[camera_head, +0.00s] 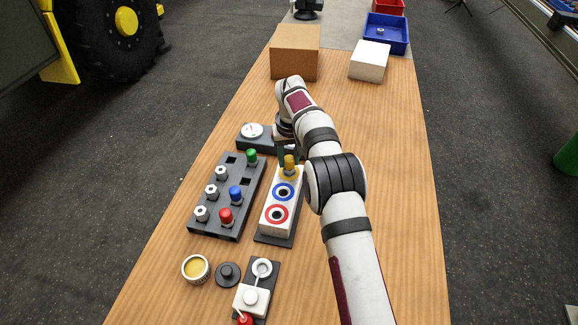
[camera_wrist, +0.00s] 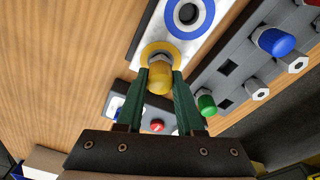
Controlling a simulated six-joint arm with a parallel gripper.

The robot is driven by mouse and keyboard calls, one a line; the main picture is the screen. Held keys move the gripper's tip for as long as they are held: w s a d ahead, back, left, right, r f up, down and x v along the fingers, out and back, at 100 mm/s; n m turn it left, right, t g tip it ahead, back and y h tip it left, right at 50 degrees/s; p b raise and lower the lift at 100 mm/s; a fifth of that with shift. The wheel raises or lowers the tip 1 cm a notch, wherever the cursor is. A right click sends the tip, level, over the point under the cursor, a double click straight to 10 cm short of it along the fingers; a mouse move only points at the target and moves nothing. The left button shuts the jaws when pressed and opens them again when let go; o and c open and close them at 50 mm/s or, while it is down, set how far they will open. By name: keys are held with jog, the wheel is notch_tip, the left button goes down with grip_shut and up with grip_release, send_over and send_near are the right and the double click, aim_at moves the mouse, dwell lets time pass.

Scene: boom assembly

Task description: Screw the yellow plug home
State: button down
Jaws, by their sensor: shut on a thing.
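The yellow plug (camera_head: 290,163) stands upright at the far end of the white block (camera_head: 267,228), at its yellow-ringed port. In the wrist view the yellow plug (camera_wrist: 160,77) sits between the green fingers of my gripper (camera_wrist: 161,85), over the yellow ring (camera_wrist: 150,50). My gripper (camera_head: 285,155) is shut on the plug. The plug's lower end, where it meets the port, is hidden, so its depth cannot be told. The blue-ringed port (camera_head: 283,192) and red-ringed port (camera_head: 277,214) are empty.
A dark rack (camera_head: 226,195) left of the block holds green, blue and red plugs and several metal fittings. A gauge (camera_head: 252,130) stands behind. A yellow-filled tin (camera_head: 196,268), a black knob (camera_head: 228,274) and a white switch unit (camera_head: 251,298) are in front.

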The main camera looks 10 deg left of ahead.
jog(key=m, duration=0.5)
jog(key=shift+m+h, duration=0.3)
jog(key=shift+h, duration=0.1)
jog(key=m, duration=0.5)
jog(key=shift+f+h, duration=0.1)
jog(key=shift+h, duration=0.2)
jog(key=c, duration=0.6)
grip_release()
